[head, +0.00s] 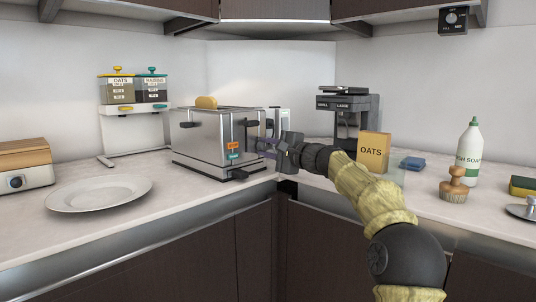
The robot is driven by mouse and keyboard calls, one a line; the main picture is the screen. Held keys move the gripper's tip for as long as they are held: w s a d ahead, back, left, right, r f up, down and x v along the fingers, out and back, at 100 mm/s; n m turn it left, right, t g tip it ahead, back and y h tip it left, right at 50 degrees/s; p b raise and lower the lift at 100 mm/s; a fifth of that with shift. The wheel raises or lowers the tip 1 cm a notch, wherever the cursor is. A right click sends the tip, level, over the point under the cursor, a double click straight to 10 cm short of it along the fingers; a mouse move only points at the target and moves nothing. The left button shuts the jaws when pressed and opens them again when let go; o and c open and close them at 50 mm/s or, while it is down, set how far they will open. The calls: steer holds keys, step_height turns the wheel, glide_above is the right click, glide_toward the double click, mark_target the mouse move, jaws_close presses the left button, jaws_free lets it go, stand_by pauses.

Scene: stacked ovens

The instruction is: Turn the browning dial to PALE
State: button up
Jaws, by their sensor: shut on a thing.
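A silver toaster (203,142) with a slice of bread (206,102) showing at its top stands in the corner of the counter. Its right end face carries an orange button (233,146), a teal button (233,155) and a black lever (252,123). My gripper (266,147) reaches in from the right and is shut at this end face, beside the buttons, at the place of the browning dial. The jaws hide the dial, so its pointer and the PALE mark cannot be read.
A black coffee machine (345,105) and an OATS box (374,146) stand behind my arm. A white plate (98,193) lies at front left. A soap bottle (468,150) and a wooden brush (455,185) stand at right. Dispensers (134,90) stand left of the toaster.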

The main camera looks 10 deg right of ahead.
steer(key=shift+f+n, duration=0.1)
steer(key=shift+n, duration=0.2)
steer(key=o, duration=1)
steer(key=v, duration=1.7)
steer(key=shift+d, duration=0.2)
